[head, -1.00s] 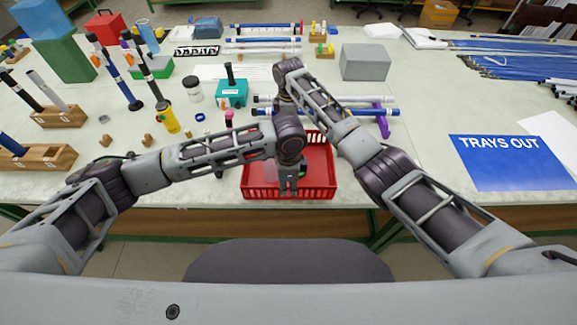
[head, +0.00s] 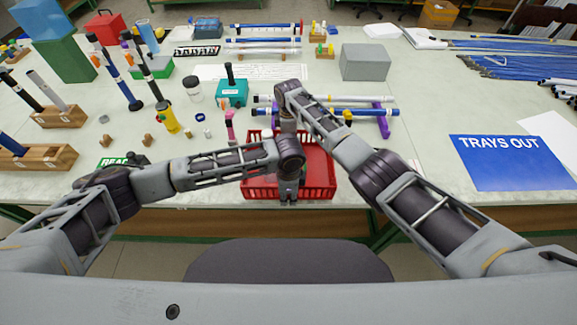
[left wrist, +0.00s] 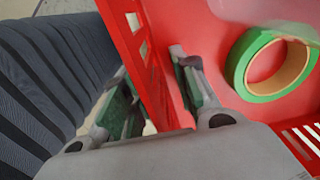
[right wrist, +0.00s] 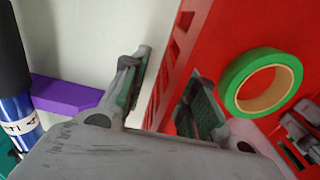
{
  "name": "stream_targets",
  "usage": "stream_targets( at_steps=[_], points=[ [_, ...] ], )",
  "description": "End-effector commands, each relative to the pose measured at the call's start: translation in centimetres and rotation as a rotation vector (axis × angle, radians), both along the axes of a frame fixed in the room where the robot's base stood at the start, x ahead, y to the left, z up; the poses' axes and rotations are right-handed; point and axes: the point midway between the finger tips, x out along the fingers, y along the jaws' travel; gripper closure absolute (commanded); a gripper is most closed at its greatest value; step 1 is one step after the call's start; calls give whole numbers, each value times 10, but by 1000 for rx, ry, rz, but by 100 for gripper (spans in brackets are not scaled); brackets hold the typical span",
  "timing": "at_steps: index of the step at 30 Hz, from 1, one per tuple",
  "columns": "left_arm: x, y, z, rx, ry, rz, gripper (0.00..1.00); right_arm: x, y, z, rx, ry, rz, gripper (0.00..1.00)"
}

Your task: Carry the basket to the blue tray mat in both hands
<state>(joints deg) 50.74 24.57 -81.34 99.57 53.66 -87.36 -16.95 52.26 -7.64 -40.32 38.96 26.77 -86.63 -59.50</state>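The red basket (head: 325,192) stands at the table's near edge, in front of my body. It holds a roll of green tape (left wrist: 272,62), also seen in the right wrist view (right wrist: 262,82). The blue tray mat (head: 512,165), marked TRAYS OUT, lies flat and empty at the right. My left gripper (head: 289,200) is at the basket's near wall; in the left wrist view its open fingers (left wrist: 153,78) stand either side of that wall. My right gripper's open fingers (right wrist: 166,75) straddle the far wall; in the head view they are hidden behind the arm.
Tubes on purple stands (head: 383,118) lie just behind the basket. A grey box (head: 365,62) is farther back. A teal block (head: 232,93), a yellow bottle (head: 166,118) and a pink object (head: 230,127) stand to the left. The table between basket and mat is mostly clear.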

Motion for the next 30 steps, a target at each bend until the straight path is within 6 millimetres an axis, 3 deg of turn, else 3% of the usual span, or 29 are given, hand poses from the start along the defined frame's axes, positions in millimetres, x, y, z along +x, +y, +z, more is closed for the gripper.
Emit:
stream_targets(
  at_steps=[3, 9, 30],
  points=[
    [0, 0, 0, 0, 0, 0, 74, 0, 0, 0, 0, 0, 0, 74],
    [0, 0, 0, 0, 0, 0, 100, 0, 0, 0, 0, 0, 0, 100],
    [0, 0, 4, 0, 0, 0, 100, 1, 0, 4, 0, -1, 0, 100]
  ],
)
